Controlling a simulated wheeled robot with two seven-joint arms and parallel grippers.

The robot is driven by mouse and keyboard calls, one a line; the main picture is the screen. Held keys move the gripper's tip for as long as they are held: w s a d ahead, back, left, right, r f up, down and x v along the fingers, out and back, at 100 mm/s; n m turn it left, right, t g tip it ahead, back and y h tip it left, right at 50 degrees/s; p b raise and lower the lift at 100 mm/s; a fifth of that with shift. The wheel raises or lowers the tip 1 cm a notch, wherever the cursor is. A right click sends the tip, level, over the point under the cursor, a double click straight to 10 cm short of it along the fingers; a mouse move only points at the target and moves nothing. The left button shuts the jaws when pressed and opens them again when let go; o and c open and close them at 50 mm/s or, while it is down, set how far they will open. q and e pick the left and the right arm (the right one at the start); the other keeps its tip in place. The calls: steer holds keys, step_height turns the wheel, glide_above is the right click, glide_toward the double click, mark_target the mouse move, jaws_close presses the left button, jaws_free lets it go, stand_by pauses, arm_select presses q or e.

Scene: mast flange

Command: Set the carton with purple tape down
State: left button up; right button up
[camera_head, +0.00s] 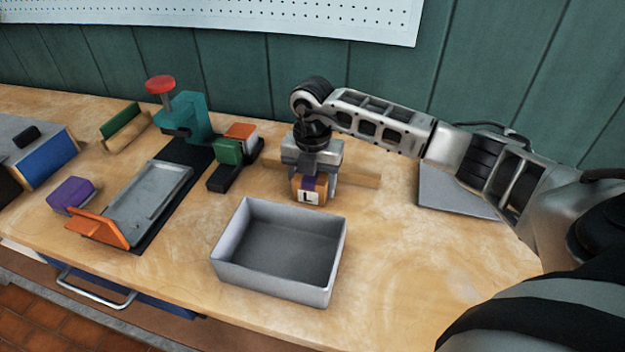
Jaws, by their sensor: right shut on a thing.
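The carton with purple tape (296,189) is a small orange-brown box with a white label marked "L". My right gripper (311,178) is shut on it, with the fingers at its sides, and points down from above. The carton is just behind the grey open bin (225,238). I cannot tell whether its bottom touches the wooden bench (400,262). The gripper hides the carton's upper back part. My left gripper is not in view.
The grey bin looks empty. A wooden strip (362,178) lies behind the carton. A teal press with a red knob (160,85), a grey tray (150,193) and a purple block (72,194) are on the left. The bench right of the bin is clear.

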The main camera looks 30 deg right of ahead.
steer(key=o, duration=1.1)
step_height(320, 180, up, 12)
steer(key=shift+r+b, duration=0.2)
steer(key=shift+b, duration=0.35)
steer(key=shift+s+f, duration=0.1)
